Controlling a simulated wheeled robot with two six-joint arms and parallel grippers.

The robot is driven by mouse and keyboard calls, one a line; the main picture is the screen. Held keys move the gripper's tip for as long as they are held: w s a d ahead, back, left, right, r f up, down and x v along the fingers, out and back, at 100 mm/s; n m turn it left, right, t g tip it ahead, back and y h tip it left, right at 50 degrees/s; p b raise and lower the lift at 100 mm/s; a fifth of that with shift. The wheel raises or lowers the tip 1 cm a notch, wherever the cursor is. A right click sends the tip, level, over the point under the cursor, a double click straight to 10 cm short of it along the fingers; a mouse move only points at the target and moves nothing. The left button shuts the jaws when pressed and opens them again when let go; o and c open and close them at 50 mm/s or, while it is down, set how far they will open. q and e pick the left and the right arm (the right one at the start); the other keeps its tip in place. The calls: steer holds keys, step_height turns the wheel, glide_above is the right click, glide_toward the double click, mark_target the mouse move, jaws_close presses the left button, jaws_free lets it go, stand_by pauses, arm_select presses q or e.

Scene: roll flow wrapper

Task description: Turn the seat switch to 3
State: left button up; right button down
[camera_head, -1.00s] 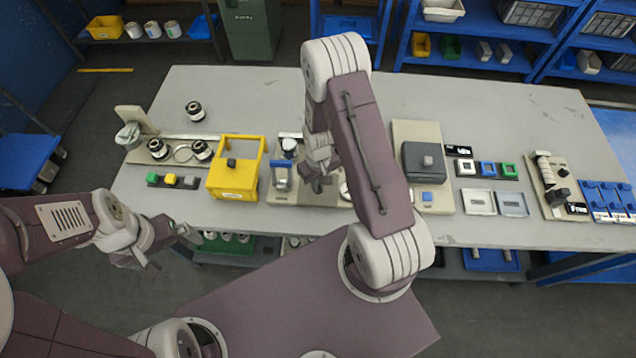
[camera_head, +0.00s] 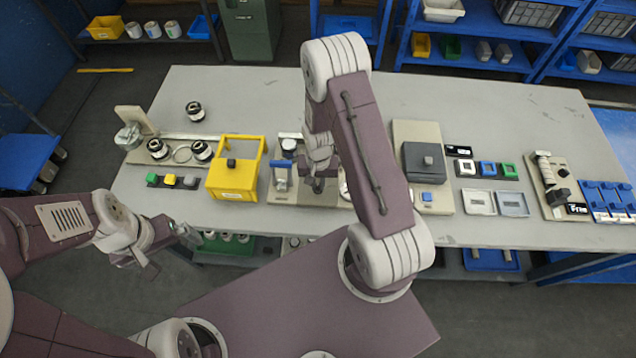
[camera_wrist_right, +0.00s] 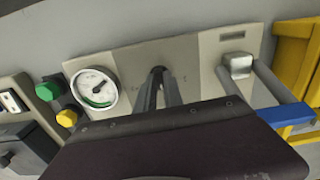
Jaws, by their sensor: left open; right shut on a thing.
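The seat switch (camera_wrist_right: 158,70) is a small dark knob on the beige panel (camera_wrist_right: 125,62) in the right wrist view, between a round gauge and a lever. My right gripper (camera_wrist_right: 159,84) is shut on it, its two grey fingers covering most of the knob. Its pointer and the number it stands at cannot be read. In the head view my right gripper (camera_head: 318,184) is over the same panel, and my arm hides part of the station. My left gripper (camera_head: 172,246) is open and empty, off the table's front edge at the left.
The gauge (camera_wrist_right: 95,88) has a green arc. Green (camera_wrist_right: 47,90) and yellow (camera_wrist_right: 67,117) buttons lie left of it. A lever with a blue handle (camera_wrist_right: 288,115) stands right of the switch. A yellow frame box (camera_head: 232,182) stands left of the panel.

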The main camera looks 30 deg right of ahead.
mark_target(318, 187)
steer(key=shift+m, duration=0.3)
steer(key=c, duration=1.5)
jaws_free()
steer(key=shift+s, duration=0.1)
steer(key=shift+o, duration=0.2)
steer(key=shift+r, duration=0.1)
step_height(318, 187, up, 9)
